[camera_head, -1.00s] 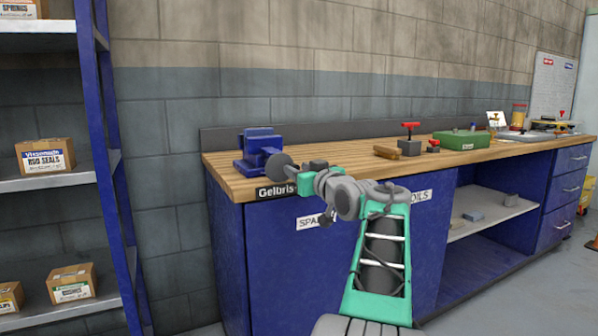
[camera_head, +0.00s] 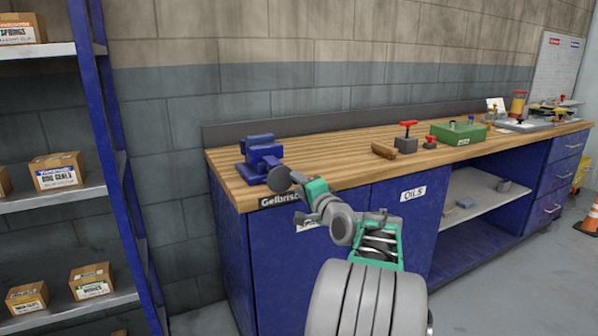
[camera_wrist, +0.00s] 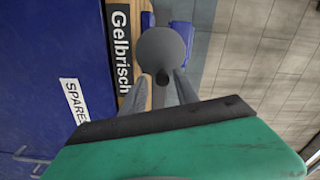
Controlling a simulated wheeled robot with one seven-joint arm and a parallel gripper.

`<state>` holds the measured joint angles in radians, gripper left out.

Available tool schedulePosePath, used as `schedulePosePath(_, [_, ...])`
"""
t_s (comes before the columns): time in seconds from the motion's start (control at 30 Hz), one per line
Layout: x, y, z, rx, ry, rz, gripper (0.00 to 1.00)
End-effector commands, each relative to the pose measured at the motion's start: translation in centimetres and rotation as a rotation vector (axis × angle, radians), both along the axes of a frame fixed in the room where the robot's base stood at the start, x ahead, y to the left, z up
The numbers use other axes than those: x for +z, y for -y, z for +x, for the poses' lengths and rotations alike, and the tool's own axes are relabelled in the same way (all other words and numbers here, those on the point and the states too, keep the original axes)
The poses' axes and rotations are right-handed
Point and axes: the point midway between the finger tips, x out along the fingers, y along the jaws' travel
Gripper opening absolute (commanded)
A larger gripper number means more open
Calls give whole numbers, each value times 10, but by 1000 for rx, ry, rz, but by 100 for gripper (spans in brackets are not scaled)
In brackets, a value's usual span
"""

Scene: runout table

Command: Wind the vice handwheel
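The blue vice (camera_head: 260,155) stands on the left end of the wooden bench. Its grey round handwheel (camera_head: 279,179) faces out over the bench's front edge. In the wrist view the wheel's disc (camera_wrist: 160,48) is ahead of my gripper, with a dark handle knob (camera_wrist: 162,77) near its lower rim. My gripper (camera_wrist: 162,84) has its two grey fingers apart, one on each side of the knob. I cannot tell whether either finger touches it. In the head view my gripper (camera_head: 298,181) is right at the wheel, its fingertips small and partly hidden.
The bench top (camera_head: 335,165) is clear between the vice and a wooden block (camera_head: 383,150). Farther right are a red-handled grey block (camera_head: 406,137) and a green box (camera_head: 458,132). A blue shelf rack (camera_head: 100,150) with cartons stands left. Blue cabinet fronts lie below the bench.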

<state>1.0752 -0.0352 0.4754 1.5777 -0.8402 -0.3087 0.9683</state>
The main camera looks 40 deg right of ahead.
Motion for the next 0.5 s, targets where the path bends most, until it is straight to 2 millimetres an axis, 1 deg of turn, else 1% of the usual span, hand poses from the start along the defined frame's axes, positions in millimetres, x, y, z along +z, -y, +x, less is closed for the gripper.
schedulePosePath(0.03, [16, 0, 0, 0, 21, 82, 36])
schedulePosePath(0.2, [13, 0, 0, 0, 100, 350, 36])
schedulePosePath(0.3, [6, 0, 0, -1, 125, 429, 36])
schedulePosePath(0.37, [5, 0, 0, 0, 132, 451, 36])
schedulePosePath(0.43, [9, 0, 0, 0, 147, 508, 36])
schedulePosePath(0.5, [13, 1, 0, -2, 175, 608, 36])
